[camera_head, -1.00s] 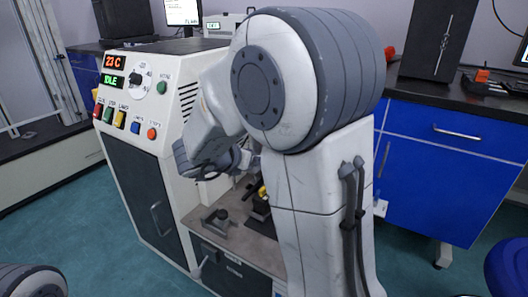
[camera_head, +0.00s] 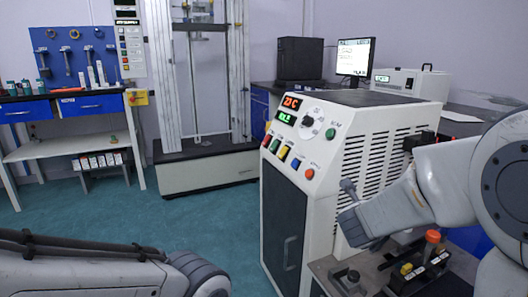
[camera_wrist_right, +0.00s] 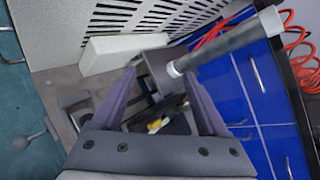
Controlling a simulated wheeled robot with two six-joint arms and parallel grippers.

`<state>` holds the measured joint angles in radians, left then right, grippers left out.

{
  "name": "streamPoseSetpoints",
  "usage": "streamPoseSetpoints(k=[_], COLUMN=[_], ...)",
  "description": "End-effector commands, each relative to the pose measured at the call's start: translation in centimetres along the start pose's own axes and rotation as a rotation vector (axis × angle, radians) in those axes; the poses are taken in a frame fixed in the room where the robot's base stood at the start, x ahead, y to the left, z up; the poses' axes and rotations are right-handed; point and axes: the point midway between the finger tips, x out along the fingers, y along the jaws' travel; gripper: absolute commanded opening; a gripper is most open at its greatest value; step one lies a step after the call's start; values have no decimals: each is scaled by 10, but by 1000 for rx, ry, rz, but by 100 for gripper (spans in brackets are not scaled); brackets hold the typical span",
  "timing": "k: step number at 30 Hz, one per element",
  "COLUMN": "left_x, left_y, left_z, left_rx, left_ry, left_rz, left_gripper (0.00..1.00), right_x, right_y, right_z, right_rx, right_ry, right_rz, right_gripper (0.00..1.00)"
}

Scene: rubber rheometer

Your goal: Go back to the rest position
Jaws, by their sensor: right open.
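The rubber rheometer (camera_head: 345,160) is a white cabinet with a red and a green display and coloured buttons. My right arm reaches in from the right in front of its side. My right gripper (camera_wrist_right: 158,85) is open, its two purple-grey fingers apart, with nothing seen held between them. Beyond the fingers in the wrist view are a grey cylindrical part (camera_wrist_right: 165,70) with a light rod and a small yellow and black part (camera_wrist_right: 158,123). Only a link of my left arm shows at the bottom left; its gripper is out of view.
A low work surface (camera_head: 325,268) with small fixtures, one orange-topped (camera_head: 432,237), lies below my right arm. Blue cabinets (camera_wrist_right: 255,95) stand beside it. A tall test frame (camera_head: 205,100) and a bench with blue drawers (camera_head: 90,104) stand behind. The green floor between is clear.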

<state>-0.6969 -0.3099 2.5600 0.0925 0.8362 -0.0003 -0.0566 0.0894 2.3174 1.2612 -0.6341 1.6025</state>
Motion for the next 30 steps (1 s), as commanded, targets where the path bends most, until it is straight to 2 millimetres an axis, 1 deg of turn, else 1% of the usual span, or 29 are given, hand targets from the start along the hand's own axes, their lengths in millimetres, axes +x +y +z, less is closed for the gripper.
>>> streamPoseSetpoints(k=[1, 2, 3, 5, 6, 8, 9, 12, 15, 17, 21, 23, 24, 25, 29, 30], left_x=[0, 0, 0, 0, 0, 0, 0, 0, 0, 0, 0, 0, -3, -6, -13, -16], left_y=[0, 0, 0, 0, 0, 0, 0, 0, 0, 0, 0, 0, 0, 0, 1, 1], left_z=[0, 0, 0, 0, 0, 0, 0, 0, 0, 0, 0, 0, 0, 0, -1, -1], left_rx=[0, 0, 0, 0, 0, 0, 0, 0, 0, 0, 0, 0, 0, 0, 0, 0], left_ry=[0, 0, 0, 0, 0, 0, 0, 0, 0, 0, 0, 0, 0, 0, 0, 0], left_rz=[0, 0, 0, 0, 0, 0, 0, 0, 0, 0, 0, 0, 0, 0, 0, 0], left_gripper=[48, 48, 48, 48, 48, 48, 48, 48, 48, 48, 48, 48, 48, 48, 48, 48], right_x=[-3, -6, -11, -20, -27, -39, -46, -62, -76, -84, -99, -105, -114, -123, -157, -167], right_y=[19, 32, 48, 72, 87, 105, 115, 129, 136, 137, 133, 129, 129, 132, 143, 146], right_z=[2, 2, 0, -9, -18, -35, -47, -77, -105, -121, -158, -173, -172, -166, -155, -152], right_rx=[-232, -380, -577, -875, -1070, -1343, -1505, -1842, -2111, -2257, -2561, -2679, -2726, -2735, -2779, 2772], right_ry=[-50, -83, -132, -208, -263, -346, -399, -520, -636, -704, -865, -938, -984, -1010, -1120, 1146], right_rz=[86, 138, 203, 296, 356, 437, 484, 586, 673, 721, 833, 884, 894, 888, 897, -892], right_gripper=[77, 77, 77, 77, 77, 77, 77, 77, 77, 77, 77, 77, 77, 77, 77, 77])
